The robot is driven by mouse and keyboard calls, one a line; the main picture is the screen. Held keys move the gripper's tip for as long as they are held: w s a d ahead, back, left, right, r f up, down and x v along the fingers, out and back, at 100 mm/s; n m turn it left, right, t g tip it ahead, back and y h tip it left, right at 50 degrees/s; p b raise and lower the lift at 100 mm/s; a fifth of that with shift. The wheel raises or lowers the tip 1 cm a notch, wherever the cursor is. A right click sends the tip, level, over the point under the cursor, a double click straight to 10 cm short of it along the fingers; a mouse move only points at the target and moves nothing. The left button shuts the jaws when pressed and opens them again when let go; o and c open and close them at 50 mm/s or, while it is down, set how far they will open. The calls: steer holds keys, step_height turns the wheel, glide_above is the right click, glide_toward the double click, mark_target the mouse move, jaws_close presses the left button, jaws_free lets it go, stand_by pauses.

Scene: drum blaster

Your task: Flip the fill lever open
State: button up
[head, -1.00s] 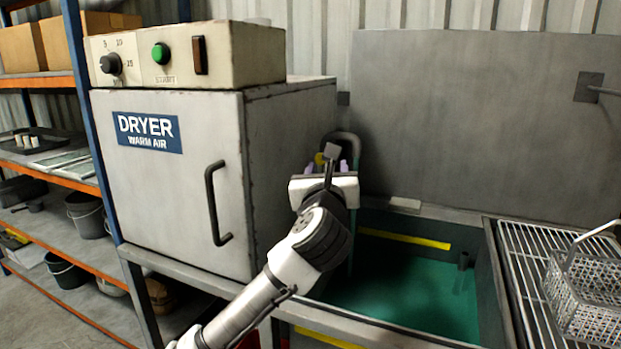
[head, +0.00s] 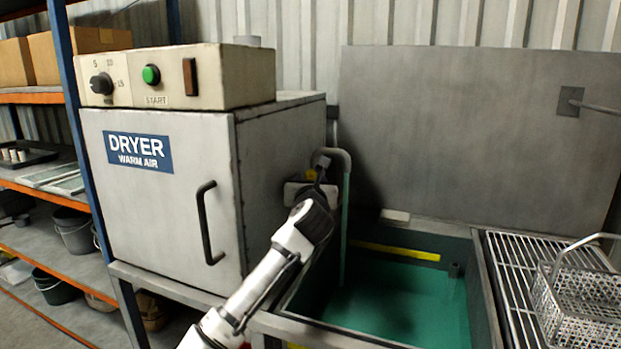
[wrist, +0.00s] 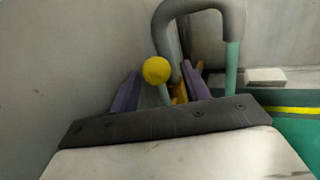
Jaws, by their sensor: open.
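The fill lever's yellow ball knob (wrist: 157,70) is in the wrist view, on a short pale rod whose lower end is hidden behind my gripper. In the head view a bit of yellow (head: 311,174) shows just past my wrist. My gripper (wrist: 162,82) is open, its two purple-padded fingers on either side of the knob and rod in the picture; I cannot tell whether they touch. A smaller orange-yellow part shows between the fingers. The grey bent spout (head: 335,153) stands just beyond, with a teal column (head: 345,215) hanging from its mouth into the tank.
The dryer (head: 170,205) with its black handle stands close on the left of my arm. The tank (head: 300,300) holds teal liquid. Its grey lid (head: 470,130) stands raised behind. A wire basket (head: 580,300) sits on the rack at right.

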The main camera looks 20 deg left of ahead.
steer(key=shift+w+a, duration=0.1)
steer(key=shift+w, duration=0.25)
steer(key=shift+c, duration=0.3)
jaws_close()
steer(key=shift+a+r+n+p, duration=0.3)
steer(key=shift+a+n+p, duration=0.1)
steer(key=shift+p, duration=0.55)
steer(key=shift+a+f+n+g+h+p, duration=0.2)
steer(key=shift+n+g+h+p, duration=0.1)
steer(key=shift+n+p, duration=0.1)
